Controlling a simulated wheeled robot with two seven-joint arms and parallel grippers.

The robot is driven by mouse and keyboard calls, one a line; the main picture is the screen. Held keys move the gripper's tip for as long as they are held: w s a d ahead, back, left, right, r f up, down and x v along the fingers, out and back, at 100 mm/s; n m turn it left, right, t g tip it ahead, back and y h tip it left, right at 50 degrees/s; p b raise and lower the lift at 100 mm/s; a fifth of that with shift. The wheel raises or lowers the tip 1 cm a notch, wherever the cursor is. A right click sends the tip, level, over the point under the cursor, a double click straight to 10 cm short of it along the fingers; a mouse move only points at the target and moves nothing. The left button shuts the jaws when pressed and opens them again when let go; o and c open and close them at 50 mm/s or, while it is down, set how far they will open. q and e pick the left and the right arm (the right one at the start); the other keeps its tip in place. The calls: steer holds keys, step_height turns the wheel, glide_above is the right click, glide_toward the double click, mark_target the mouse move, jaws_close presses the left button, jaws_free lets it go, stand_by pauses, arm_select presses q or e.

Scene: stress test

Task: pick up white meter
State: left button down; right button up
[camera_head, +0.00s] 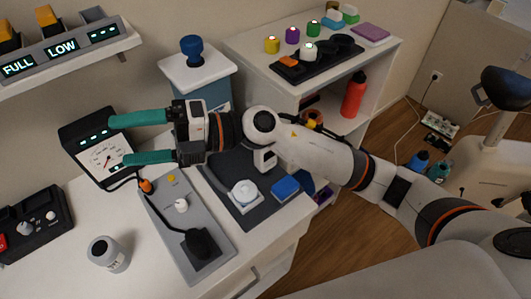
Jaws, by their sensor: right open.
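The meter (92,157) stands on the white counter at the left, with a white dial face, a red needle and a black housing with a lit green display on top. My right gripper (119,140) has two teal fingers, spread apart and pointing left at the meter's right side. The upper fingertip is near the display and the lower one overlaps the right edge of the face in the picture. I cannot tell whether they touch it. Nothing is between the fingers. My left gripper is not in view.
A grey panel (165,215) with a cable, knob and black plug lies in front of the meter. A grey jar (108,254) and a black control box (36,223) stand on the counter (80,220). A shelf with lit displays (62,47) hangs above. A blue-knobbed box (197,75) stands behind.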

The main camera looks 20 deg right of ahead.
step_height(320, 180, down, 4)
steer(key=n+g+h, duration=0.3)
steer(key=h, duration=0.1)
steer(key=t+h, duration=0.3)
steer(key=h, duration=1.3)
glide_toward(265, 156)
steer(key=w, duration=0.1)
steer(key=w+r, duration=0.1)
steer(key=shift+w+d, duration=0.15)
steer(key=shift+w, duration=0.15)
steer(key=shift+d+f, duration=0.1)
steer(key=shift+d, duration=0.2)
step_height(265, 156, down, 6)
steer(key=shift+p, duration=1.25)
step_height(265, 156, down, 5)
steer(key=p, duration=0.2)
steer(key=shift+p, duration=0.3)
steer(key=shift+f, duration=0.3)
steer(key=shift+a, duration=0.1)
steer(key=c, duration=1.1)
steer(key=shift+c, duration=0.2)
steer(key=shift+r, duration=0.1)
